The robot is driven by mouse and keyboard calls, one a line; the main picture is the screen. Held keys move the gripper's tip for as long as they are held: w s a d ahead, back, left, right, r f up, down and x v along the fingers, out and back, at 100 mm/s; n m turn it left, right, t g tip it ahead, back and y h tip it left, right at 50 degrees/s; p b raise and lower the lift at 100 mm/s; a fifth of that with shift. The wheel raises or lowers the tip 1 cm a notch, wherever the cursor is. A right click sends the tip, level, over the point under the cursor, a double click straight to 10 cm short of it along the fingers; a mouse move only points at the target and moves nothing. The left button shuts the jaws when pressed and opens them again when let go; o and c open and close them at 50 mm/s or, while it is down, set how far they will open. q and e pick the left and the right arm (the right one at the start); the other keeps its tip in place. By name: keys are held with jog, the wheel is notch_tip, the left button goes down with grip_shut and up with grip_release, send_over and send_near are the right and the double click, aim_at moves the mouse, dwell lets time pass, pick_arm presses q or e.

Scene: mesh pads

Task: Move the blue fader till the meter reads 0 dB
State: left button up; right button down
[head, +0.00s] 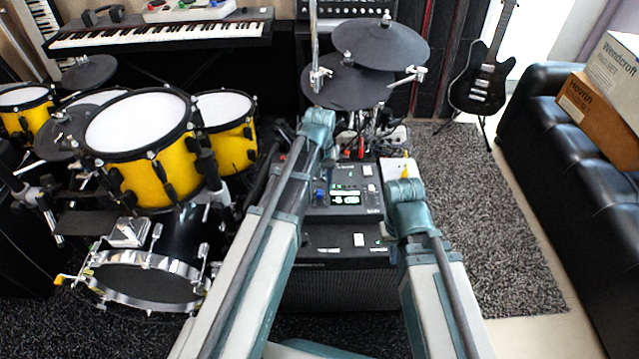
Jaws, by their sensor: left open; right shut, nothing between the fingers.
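A dark mixer-like unit (378,203) sits in the middle of the head view, between my two arms. A small blue part (319,195), which looks like the blue fader, is on its left side, close to my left forearm. A small lit greenish display (345,198), apparently the meter, is right of the blue part; its reading is too small to make out. My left gripper (319,120) is open, above and beyond the unit. My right gripper (404,192) is shut and empty, at the unit's right edge.
A black speaker cabinet (345,290) is below the unit. Yellow drums (150,180) crowd the left, and dark cymbal pads (375,45) stand behind. Cables lie behind the unit. A grey rug (465,215) leaves free floor on the right, before a black sofa (580,150).

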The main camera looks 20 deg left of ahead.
aim_at(320, 192)
pick_arm(q)
notch_tip(320, 192, up, 12)
jog(key=p, duration=1.1)
pick_arm(e)
notch_tip(320, 192, up, 12)
pick_arm(q)
jog(key=shift+f, duration=0.1)
pick_arm(e)
jog(key=shift+a, duration=0.1)
